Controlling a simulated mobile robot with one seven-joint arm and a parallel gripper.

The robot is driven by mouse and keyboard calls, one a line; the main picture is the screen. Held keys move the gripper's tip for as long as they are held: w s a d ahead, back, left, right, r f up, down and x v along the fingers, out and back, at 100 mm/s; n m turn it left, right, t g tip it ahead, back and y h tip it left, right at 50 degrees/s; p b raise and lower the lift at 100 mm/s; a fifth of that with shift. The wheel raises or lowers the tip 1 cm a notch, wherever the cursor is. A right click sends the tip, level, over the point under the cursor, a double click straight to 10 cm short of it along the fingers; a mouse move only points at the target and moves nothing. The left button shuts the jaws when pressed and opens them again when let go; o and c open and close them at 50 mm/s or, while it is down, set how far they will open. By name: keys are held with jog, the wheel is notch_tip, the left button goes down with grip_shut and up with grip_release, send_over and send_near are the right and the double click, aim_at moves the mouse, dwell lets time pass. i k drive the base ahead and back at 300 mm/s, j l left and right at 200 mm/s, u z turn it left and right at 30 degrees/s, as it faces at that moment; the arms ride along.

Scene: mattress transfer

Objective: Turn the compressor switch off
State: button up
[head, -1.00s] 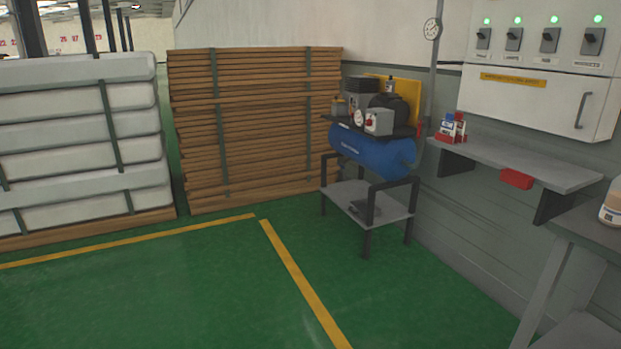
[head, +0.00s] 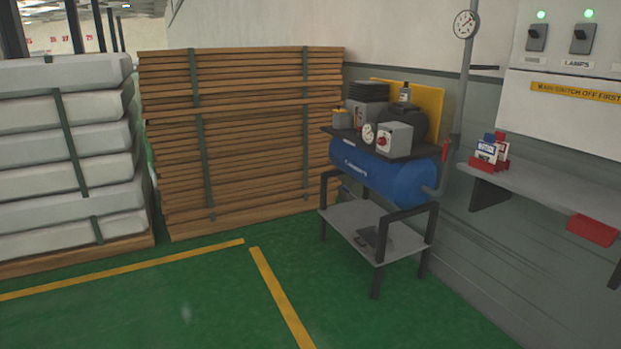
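The compressor (head: 375,172) is a blue tank on a dark-legged stand with a grey lower shelf. On top of it sits a grey switch box (head: 398,134) with a red rotary knob, the compressor switch (head: 383,141), on its front left face. The knob's exact setting is too small to tell. A round white gauge (head: 368,133) is just left of the box. My gripper is not in view.
Stacked wooden slats (head: 245,130) stand behind and left of the compressor; strapped white mattresses (head: 65,150) are further left. A wall shelf (head: 540,188) juts out at right below a switch panel (head: 570,60). Green floor (head: 190,305) in front is clear.

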aim_at(382, 141)
jog(key=i, duration=1.25)
jog(key=i+z, duration=0.25)
jog(key=i, duration=0.2)
jog(key=i+j+z, duration=0.3)
jog(key=i, duration=0.15)
jog(key=i+j+z, duration=0.25)
jog(key=i, duration=0.2)
jog(key=i+j+z, duration=0.25)
jog(key=i, duration=0.15)
